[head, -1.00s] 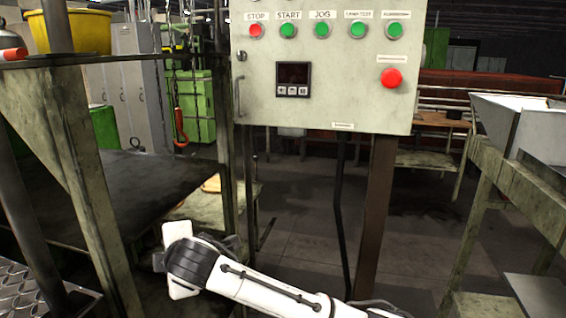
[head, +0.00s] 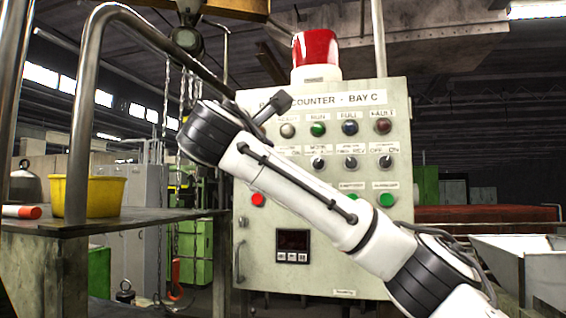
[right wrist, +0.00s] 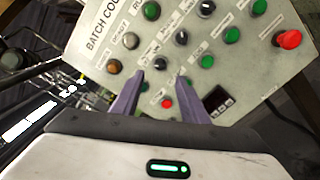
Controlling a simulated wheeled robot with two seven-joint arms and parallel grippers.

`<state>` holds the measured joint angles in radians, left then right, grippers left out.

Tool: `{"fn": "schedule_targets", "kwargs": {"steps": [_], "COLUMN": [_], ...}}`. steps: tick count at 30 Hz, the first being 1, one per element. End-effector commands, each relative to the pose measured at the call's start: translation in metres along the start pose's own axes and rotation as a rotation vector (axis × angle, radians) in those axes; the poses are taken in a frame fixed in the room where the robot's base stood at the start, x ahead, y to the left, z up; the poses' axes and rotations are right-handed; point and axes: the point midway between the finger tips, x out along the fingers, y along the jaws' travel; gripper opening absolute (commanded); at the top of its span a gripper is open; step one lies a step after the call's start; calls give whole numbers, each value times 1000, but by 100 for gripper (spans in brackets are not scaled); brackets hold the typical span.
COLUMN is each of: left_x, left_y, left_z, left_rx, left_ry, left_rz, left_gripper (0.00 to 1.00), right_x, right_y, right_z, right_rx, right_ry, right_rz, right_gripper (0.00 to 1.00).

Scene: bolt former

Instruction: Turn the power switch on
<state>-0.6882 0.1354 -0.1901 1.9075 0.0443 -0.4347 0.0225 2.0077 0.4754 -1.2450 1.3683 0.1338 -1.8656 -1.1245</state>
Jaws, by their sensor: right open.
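The panel (head: 262,262) of the grey cabinet stands ahead, with a row of selector switches. The rightmost switch (head: 385,161) is under an OFF ON label; the small print above it and its exact setting are too small to read. My right arm crosses in front of the panel from the lower right and hides part of it. My right gripper's two fingers (right wrist: 160,85) are open and empty, pointing at the panel in the right wrist view. The selector knobs (right wrist: 181,37) are beyond the fingertips there; I cannot tell whether the OFF ON switch is among them. My left gripper is not in view.
A red beacon (head: 316,50) tops the cabinet. A red mushroom button (right wrist: 288,39) sits on the panel, with several push buttons nearby. A yellow bucket (head: 88,196) stands on a bench at left. A chain (head: 183,95) hangs left of the cabinet.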

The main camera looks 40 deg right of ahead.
Motion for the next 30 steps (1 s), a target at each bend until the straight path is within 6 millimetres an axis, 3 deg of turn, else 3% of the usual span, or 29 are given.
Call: {"fn": "schedule_targets", "kwargs": {"steps": [6,12,18,26,30], "left_x": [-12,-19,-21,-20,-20], "left_y": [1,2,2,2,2], "left_z": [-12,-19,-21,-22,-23], "left_rx": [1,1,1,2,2], "left_ry": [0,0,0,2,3], "left_rz": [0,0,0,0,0], "left_gripper": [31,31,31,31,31], "right_x": [43,73,86,87,87], "right_y": [2,1,0,0,0], "right_z": [2,0,-1,-2,-2], "right_rx": [0,1,0,1,1], "right_ry": [-1,1,3,3,3], "right_rz": [-5,-3,-1,0,0], "right_gripper": [40,40,40,40,17]}}
